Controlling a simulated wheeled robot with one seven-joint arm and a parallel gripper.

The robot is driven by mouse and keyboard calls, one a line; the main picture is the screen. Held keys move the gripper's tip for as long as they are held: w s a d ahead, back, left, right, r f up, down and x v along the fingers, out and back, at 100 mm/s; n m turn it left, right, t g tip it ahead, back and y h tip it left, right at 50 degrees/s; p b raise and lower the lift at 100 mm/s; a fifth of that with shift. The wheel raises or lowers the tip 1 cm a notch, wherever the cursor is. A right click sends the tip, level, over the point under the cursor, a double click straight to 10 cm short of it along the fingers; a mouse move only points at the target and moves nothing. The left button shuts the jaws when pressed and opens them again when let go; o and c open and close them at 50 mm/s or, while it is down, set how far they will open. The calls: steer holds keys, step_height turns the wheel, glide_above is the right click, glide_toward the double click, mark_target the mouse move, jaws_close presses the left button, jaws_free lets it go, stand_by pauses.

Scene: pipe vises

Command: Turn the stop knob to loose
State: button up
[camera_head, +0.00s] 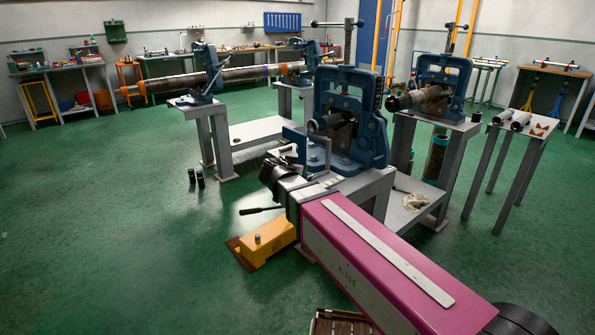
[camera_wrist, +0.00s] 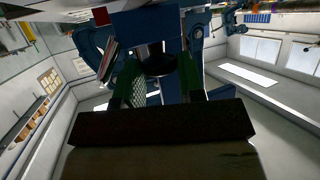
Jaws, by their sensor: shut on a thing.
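In the wrist view my gripper (camera_wrist: 160,88) shows two green-lined fingers. They stand on either side of a dark round knob (camera_wrist: 160,64), which looks like the stop knob, and the gripper is shut on it. The knob sits against a blue metal part (camera_wrist: 150,27). Its marking and turn angle cannot be read. In the head view the nearest blue pipe vise (camera_head: 347,84) stands on a grey bench with a short dark pipe (camera_head: 325,123) in it. The gripper's fingers and the knob cannot be made out in the head view.
A second blue vise (camera_head: 442,77) holds a pipe behind on the right. A long pipe (camera_head: 245,72) runs between stands at the back left. A yellow pedal box (camera_head: 268,243) is on the floor. A small side table (camera_head: 519,133) stands right.

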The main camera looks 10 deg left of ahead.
steer(key=o, duration=0.6)
steer(key=shift+s, duration=0.1)
steer(key=v, duration=1)
steer(key=shift+s+r, duration=0.15)
steer(key=shift+s, duration=0.15)
steer(key=shift+a, duration=0.15)
